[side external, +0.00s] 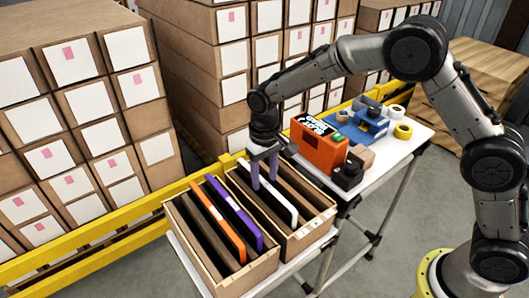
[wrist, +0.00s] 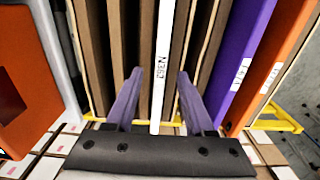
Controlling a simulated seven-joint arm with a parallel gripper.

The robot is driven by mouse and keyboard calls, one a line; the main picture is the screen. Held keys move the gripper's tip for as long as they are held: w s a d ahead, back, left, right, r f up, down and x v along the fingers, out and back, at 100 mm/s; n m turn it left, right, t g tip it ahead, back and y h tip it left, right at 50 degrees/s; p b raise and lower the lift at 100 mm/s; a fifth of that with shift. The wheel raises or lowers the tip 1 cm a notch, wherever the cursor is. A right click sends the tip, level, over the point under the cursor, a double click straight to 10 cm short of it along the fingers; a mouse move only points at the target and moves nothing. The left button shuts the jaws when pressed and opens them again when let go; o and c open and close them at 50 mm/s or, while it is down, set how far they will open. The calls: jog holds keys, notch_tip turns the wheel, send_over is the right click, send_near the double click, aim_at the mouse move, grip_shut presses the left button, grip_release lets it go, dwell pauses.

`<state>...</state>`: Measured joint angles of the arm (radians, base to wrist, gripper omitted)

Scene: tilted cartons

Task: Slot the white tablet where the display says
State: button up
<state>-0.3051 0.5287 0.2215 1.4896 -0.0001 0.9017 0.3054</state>
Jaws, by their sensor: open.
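The white tablet (side external: 283,207) stands on edge, leaning, in the right wooden crate (side external: 313,232) among brown dividers. In the wrist view my gripper (wrist: 160,75) is open, one finger on each side of the tablet's edge, with gaps visible. The display (side external: 315,126) is a black panel with white text on an orange machine (side external: 318,150); I cannot read the text reliably.
The left crate (side external: 252,274) holds an orange tablet (side external: 217,222) and a purple tablet (side external: 234,212) between brown dividers. The white table (side external: 408,147) bears a blue device (side external: 362,125) and tape rolls (side external: 403,131). A yellow rail (side external: 90,248) and stacked cartons (side external: 85,130) stand behind.

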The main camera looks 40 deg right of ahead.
notch_tip(320, 180, up, 10)
jog(key=shift+f, duration=0.15)
dwell(0.3)
notch_tip(320, 180, up, 7)
dwell(0.7)
jog(key=shift+d, duration=0.1)
jog(key=s+d+r+m+t, duration=0.1)
jog(key=s+d+r+t, duration=0.1)
jog(key=s+d+r, duration=0.75)
jog(key=s+d+r+t, duration=0.2)
jog(key=s+d, duration=0.1)
jog(key=s, duration=0.7)
jog(key=s+d+f+n+t, duration=0.1)
jog(key=s+d+f, duration=0.1)
jog(key=s+f, duration=0.8)
jog(key=shift+s+f+t, duration=0.2)
jog(key=shift+f+t, duration=0.1)
jog(key=shift+f, duration=0.1)
